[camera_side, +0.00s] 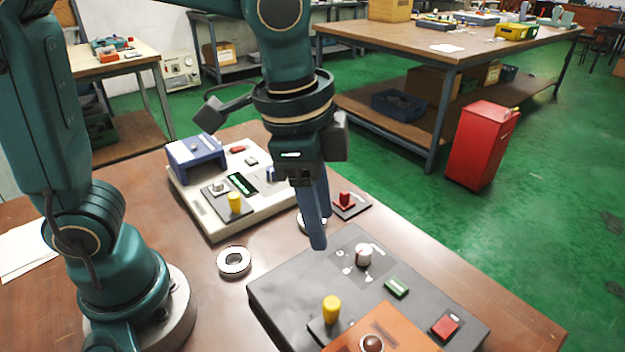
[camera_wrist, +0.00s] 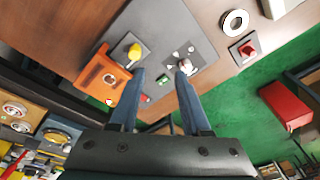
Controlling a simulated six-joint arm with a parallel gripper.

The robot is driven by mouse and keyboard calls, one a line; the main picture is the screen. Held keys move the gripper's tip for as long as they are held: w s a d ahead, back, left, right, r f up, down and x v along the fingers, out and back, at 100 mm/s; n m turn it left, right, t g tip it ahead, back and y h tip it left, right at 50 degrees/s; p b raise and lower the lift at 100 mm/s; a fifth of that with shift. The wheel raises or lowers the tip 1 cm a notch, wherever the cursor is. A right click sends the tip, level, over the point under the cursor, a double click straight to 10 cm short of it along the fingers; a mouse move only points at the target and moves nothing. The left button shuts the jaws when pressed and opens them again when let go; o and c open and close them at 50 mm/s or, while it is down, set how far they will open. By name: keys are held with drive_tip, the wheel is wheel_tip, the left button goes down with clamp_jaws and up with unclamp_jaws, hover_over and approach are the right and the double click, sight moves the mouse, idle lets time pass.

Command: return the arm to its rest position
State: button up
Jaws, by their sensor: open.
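My gripper (camera_side: 320,232) is open and empty, its blue fingers pointing down above the back of the dark grey panel (camera_side: 285,290). In the wrist view the fingers (camera_wrist: 160,76) stand apart with nothing between them. One pale bearing ring (camera_side: 234,262) lies flat on the brown table, left of the dark panel. A second ring (camera_side: 303,226) lies behind my fingers, partly hidden by them. A ring (camera_wrist: 234,22) also shows at the upper right of the wrist view.
A white panel (camera_side: 215,232) with a blue block (camera_side: 196,155) stands behind left. A red button on a dark plate (camera_side: 347,204) sits right of my fingers. The dark panel carries a white knob (camera_side: 364,254), yellow knob (camera_side: 331,309) and orange box (camera_side: 402,338). Table's right front is bare.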

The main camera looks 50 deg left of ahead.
drive_tip(key=s+a+n+t, duration=0.3)
drive_tip(key=s+a+n, duration=0.3)
drive_tip(key=a+n, duration=0.3)
drive_tip(key=shift+n+t+y, duration=0.3)
drive_tip(key=shift+t+y, duration=0.1)
drive_tip(key=shift+f, duration=0.1)
